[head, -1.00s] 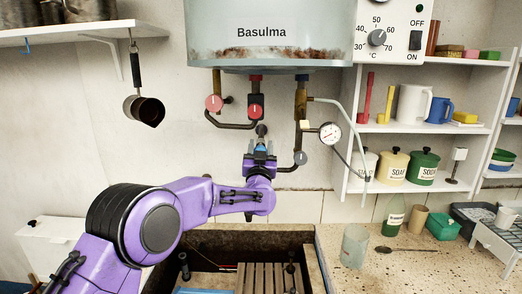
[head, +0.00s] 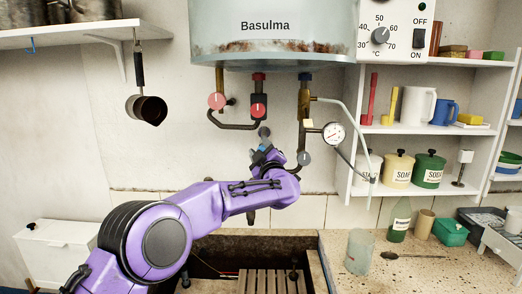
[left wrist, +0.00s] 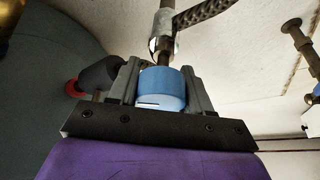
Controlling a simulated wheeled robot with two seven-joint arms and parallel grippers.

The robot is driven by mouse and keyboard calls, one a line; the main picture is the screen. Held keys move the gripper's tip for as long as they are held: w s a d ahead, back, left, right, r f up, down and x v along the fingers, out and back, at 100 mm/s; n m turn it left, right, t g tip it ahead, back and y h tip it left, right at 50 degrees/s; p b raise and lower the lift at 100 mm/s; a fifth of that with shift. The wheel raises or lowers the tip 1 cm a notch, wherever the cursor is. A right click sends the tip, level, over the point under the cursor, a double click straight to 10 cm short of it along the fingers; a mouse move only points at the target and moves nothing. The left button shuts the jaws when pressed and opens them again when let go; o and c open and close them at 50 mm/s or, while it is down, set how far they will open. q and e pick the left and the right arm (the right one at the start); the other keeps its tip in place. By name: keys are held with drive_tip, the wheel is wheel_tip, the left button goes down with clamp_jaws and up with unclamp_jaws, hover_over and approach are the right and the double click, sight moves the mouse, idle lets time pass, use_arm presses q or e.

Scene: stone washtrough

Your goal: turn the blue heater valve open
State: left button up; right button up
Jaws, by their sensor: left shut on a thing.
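The blue heater valve (left wrist: 162,86) is a round blue knob on a metal pipe, with a dark-edged light mark low on its face. In the left wrist view it sits between the two grey fingers of my left gripper (left wrist: 161,72), which is shut on it. In the head view my left gripper (head: 266,148) is below the heater (head: 275,38), tilted, and it mostly hides the knob. How far the valve is open cannot be told. My right gripper is not in view.
Two red valves (head: 217,101) (head: 258,111), a grey knob (head: 304,158) and a pressure gauge (head: 333,133) are close around my gripper. A stone trough (head: 322,262) lies below. Shelves (head: 395,128) with jars stand at the right. A dark pan (head: 147,109) hangs at the left.

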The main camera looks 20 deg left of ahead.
use_arm(q)
drive_tip(key=shift+a+f+n+g, duration=0.1)
drive_tip(key=shift+n+g, duration=0.6)
drive_tip(key=shift+n, duration=1.05)
drive_tip(key=shift+a+f+n+g, duration=0.1)
drive_tip(key=shift+n+g, duration=0.6)
drive_tip(key=shift+n, duration=1.05)
drive_tip(key=shift+r, duration=0.1)
drive_tip(key=o, duration=1)
drive_tip(key=shift+d, duration=0.2)
